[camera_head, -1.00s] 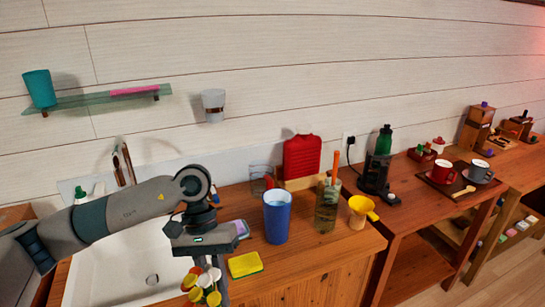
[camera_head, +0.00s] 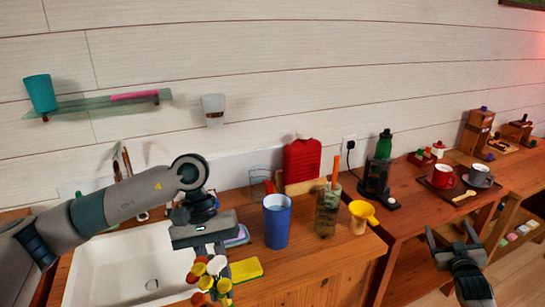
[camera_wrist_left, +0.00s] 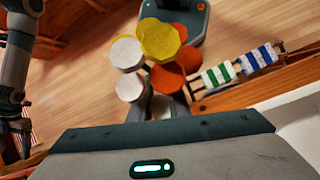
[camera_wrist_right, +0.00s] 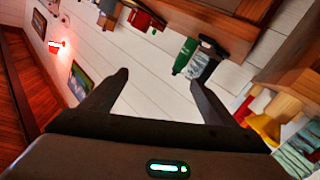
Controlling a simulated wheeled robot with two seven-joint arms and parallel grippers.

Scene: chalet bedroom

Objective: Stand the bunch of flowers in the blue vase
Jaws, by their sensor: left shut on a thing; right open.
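The blue vase (camera_head: 277,222) stands upright on the wooden counter, right of the sink. The bunch of flowers (camera_head: 211,276), with yellow, white and orange round heads, is in my left gripper (camera_head: 208,255), which is shut on it at the counter's front by the sink, left of the vase. The flower heads (camera_wrist_left: 158,42) also show in the left wrist view; the stems are mostly hidden. My right gripper (camera_head: 454,245) is open and empty, in front of the lower table at the right. Its spread fingers show in the right wrist view (camera_wrist_right: 158,85).
A glass with an orange stick (camera_head: 327,208) and a yellow funnel (camera_head: 360,215) stand right of the vase. A yellow sponge (camera_head: 246,269) lies in front of it. A red bottle (camera_head: 301,159) stands behind. The sink (camera_head: 130,262) is at the left.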

